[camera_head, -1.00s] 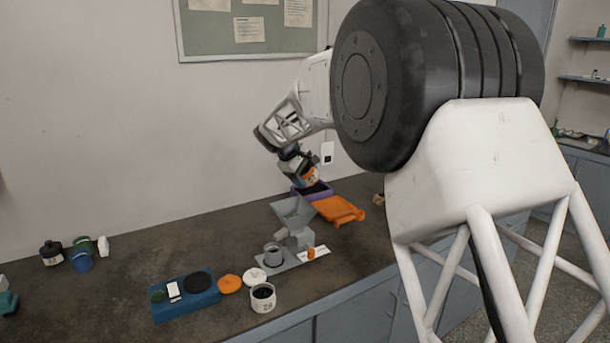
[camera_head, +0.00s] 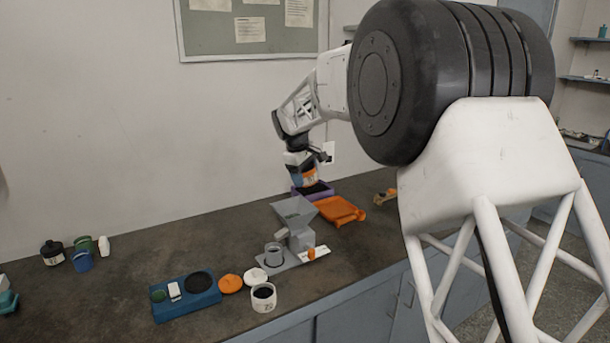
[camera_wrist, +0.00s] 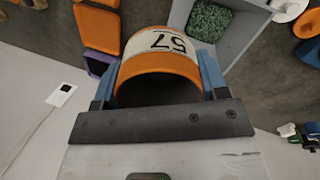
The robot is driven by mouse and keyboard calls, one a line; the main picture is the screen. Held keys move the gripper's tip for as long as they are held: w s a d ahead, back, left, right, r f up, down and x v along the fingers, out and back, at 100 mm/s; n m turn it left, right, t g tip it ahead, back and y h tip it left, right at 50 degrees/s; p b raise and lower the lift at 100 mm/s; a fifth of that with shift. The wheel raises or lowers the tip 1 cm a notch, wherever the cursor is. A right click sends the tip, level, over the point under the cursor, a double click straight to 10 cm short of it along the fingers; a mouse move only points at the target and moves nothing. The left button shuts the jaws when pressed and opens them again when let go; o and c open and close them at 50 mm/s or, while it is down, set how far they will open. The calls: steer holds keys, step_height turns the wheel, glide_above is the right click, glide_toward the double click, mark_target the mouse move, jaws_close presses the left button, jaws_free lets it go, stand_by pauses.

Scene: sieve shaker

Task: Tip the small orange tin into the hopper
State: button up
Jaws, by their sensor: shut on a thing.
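The small orange tin (camera_head: 309,177), with a white label, is held in my gripper (camera_head: 303,173) above the back of the bench. In the wrist view the tin (camera_wrist: 160,66) shows the label 57 between my blue fingers, and my gripper (camera_wrist: 157,84) is shut on it. Its inside looks dark, and I cannot tell what it holds. In the head view it looks nearly upright. The grey hopper (camera_head: 297,212) stands below the tin, nearer the camera. In the wrist view the hopper (camera_wrist: 238,38) lies beyond the tin, with green granular material in it.
A purple tray (camera_head: 325,191) and an orange tray (camera_head: 341,211) lie just behind and right of the hopper. A grey cup (camera_head: 273,255) stands at the hopper's base. A white tin (camera_head: 263,299), orange lid (camera_head: 230,284) and blue stand (camera_head: 190,309) are in front.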

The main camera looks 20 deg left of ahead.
steer(key=shift+s+a+r+g+y, duration=0.1)
steer(key=shift+r+g+y, duration=0.05)
steer(key=shift+g+y, duration=0.4)
steer(key=shift+s+a+r+g+y, duration=0.1)
steer(key=shift+r+g+y, duration=0.05)
steer(key=shift+g+y, duration=0.4)
